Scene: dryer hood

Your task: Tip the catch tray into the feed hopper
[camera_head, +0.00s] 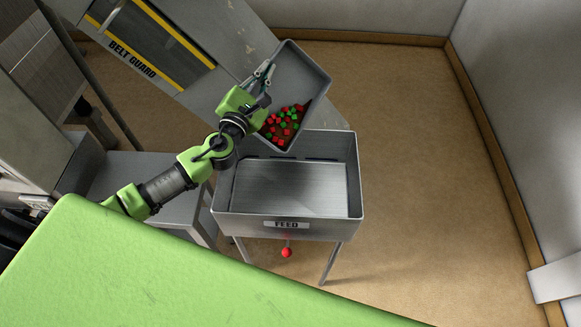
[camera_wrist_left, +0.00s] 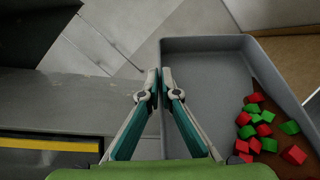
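The catch tray (camera_head: 309,77) is a grey open box, held in the air at the back edge of the feed hopper (camera_head: 286,224). It is tilted, with red and green cubes (camera_head: 283,124) gathered at its lower end near the hopper. My left gripper (camera_head: 265,72) is shut on the tray's left wall. In the left wrist view the fingertips (camera_wrist_left: 160,76) straddle that wall of the tray (camera_wrist_left: 205,75), and the cubes (camera_wrist_left: 265,128) lie at the right over a brown patch. The hopper is a metal bin on legs marked FEED, and its visible floor is bare. My right gripper is not in view.
A grey machine with a yellow-striped panel marked BELT GUARD (camera_head: 133,58) stands at the back left. A grey bench (camera_head: 135,170) is left of the hopper. A red ball (camera_head: 286,252) shows below the hopper's front. The brown floor (camera_head: 430,190) at the right is clear, up to the walls.

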